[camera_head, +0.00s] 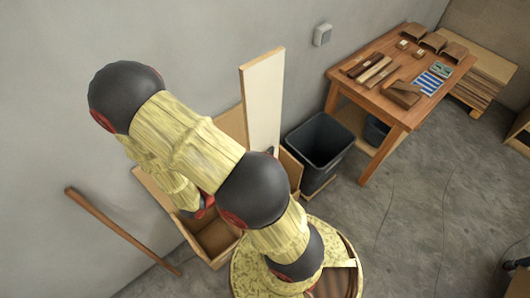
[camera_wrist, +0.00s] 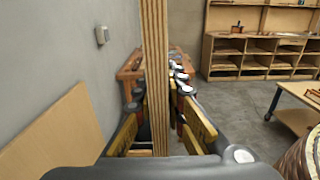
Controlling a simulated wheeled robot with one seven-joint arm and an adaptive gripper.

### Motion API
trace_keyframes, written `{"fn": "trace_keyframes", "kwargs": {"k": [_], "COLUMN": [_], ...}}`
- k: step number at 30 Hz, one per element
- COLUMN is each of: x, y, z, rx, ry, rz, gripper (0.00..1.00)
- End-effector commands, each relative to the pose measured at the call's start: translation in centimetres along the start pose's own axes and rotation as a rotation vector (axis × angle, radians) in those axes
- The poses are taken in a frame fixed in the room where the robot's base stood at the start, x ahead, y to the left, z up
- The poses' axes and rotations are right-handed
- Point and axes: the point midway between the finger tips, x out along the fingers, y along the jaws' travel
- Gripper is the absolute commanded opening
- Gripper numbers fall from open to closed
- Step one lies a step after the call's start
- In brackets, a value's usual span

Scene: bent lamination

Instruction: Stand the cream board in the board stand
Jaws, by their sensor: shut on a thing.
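The cream board (camera_head: 263,100) stands upright, its pale face toward the head camera. In the wrist view the board (camera_wrist: 154,60) shows edge-on as a tall layered strip between the fingers. My gripper (camera_wrist: 157,112) is shut on it, one finger on each side. In the head view my arm hides most of the gripper and the board's lower end. A box-like wooden stand (camera_head: 153,188), which looks like the board stand, is against the wall behind my arm. Its back panel shows at the left of the wrist view (camera_wrist: 50,135). I cannot tell whether the board touches its floor.
A black bin (camera_head: 318,145) stands right of the board. Beyond it is a wooden table (camera_head: 395,75) with wood pieces and a blue-striped item. A wooden pole (camera_head: 120,230) leans at the left. Shelves (camera_wrist: 265,55) stand far off. The grey floor at right is largely clear.

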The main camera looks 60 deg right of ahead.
Motion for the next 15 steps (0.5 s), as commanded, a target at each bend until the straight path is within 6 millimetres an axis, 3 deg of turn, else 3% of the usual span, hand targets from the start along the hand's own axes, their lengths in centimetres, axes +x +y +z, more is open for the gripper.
{"fn": "trace_keyframes", "kwargs": {"k": [5,15], "x": [0.0,0.0], "y": [0.4,3.3], "z": [-1.7,-1.4], "rx": [0.0,0.002], "ry": [-0.003,-0.002], "rz": [-0.001,-0.001], "gripper": [0.0,0.0]}}
